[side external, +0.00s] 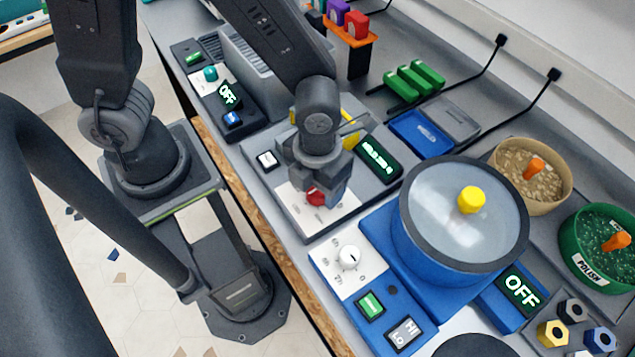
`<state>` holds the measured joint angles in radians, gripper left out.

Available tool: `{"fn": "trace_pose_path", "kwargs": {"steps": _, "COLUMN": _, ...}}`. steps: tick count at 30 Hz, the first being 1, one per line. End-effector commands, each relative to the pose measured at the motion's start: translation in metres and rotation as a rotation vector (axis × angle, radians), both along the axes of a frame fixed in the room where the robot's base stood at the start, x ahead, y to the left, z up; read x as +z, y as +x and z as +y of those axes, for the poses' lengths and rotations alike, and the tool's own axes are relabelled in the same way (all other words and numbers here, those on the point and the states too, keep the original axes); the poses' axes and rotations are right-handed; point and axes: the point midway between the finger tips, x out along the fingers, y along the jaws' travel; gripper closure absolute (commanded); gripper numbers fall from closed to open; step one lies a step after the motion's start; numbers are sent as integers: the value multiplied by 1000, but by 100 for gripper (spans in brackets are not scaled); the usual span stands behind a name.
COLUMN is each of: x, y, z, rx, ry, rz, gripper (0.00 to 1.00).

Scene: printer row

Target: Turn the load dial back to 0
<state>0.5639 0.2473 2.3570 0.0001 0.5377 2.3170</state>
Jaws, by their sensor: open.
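A red dial (316,196) sits on a white panel (308,217) in the middle of the bench. My gripper (329,191) points down right over this dial. The jaws are open, at or around the dial; I cannot tell whether they touch it. The gripper hides much of the dial and its scale, so its setting cannot be read. A lit green display (380,159) is on the same grey machine, its text too small to read surely. No label naming the load dial is readable.
A white dial (349,257) on a blue machine stands close in front. Its blue drum (440,247) with yellow-knobbed lid (470,200) stands to the right. A display reading OFF (229,95) is at back left. Bowls of tan grit (521,172) and green polish (603,247) stand far right.

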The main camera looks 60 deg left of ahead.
Motion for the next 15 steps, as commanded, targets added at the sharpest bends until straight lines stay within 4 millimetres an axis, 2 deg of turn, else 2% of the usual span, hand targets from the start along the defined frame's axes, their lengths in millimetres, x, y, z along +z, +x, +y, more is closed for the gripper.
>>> {"fn": "trace_pose_path", "kwargs": {"steps": 3, "x": -7, "y": 0, "z": 0, "rx": 0, "ry": 1, "rz": 1, "gripper": 34}}
{"fn": "trace_pose_path", "kwargs": {"steps": 11, "x": -8, "y": 0, "z": 0, "rx": 0, "ry": 0, "rz": 0, "gripper": 34}}
{"fn": "trace_pose_path", "kwargs": {"steps": 15, "x": -8, "y": 0, "z": 0, "rx": 0, "ry": 0, "rz": 0, "gripper": 44}}
